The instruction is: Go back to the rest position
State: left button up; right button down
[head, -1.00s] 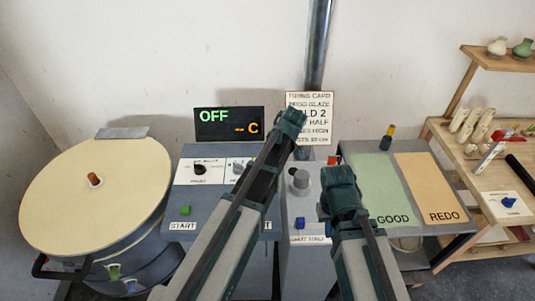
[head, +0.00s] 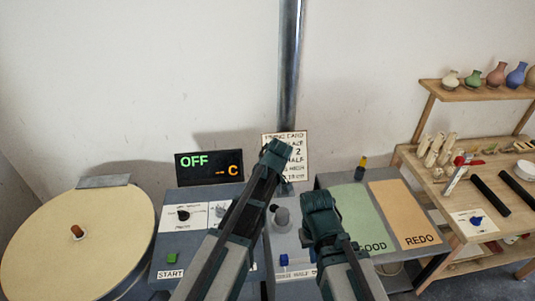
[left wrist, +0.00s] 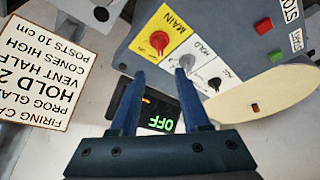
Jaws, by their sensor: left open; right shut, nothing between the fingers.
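My left arm comes in from the left in the head view, with its dark end (head: 275,153) raised in front of the printed firing card. In the left wrist view the left gripper (left wrist: 160,95) is open, its two fingers apart with nothing between them. My right arm stands beside it, with its dark gripper end (head: 320,205) near the grey knob and left of the green GOOD area. It looks empty; its fingertips are not clear. Both arms point up and away from me over the control panel.
A round kiln lid (head: 75,250) lies at left. The display (head: 209,165) reads OFF above the control box (head: 185,225). The GOOD and REDO board (head: 405,215) and a wooden shelf unit (head: 480,95) with vases stand at right. A metal pipe (head: 290,70) rises behind the card.

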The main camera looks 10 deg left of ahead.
pick_arm(q)
jog(key=s+d+f+m+h+b, duration=0.1)
jog(key=s+d+f+m+b, duration=0.2)
jog(key=s, duration=0.4)
jog(key=s+d+f+m+g+b, duration=0.1)
jog(key=s+d+f+m+b, duration=0.1)
jog(key=s+f+m+b, duration=0.2)
jog(key=s+d+f+m+g+h+b, duration=0.1)
jog(key=s+d+f+m+b, duration=0.2)
jog(key=s+m, duration=0.6)
notch_tip(320, 180, down, 2)
jog(key=shift+s+d+f+h+b, duration=0.3)
jog(key=shift+s+b, duration=0.2)
jog(key=shift+s, duration=0.25)
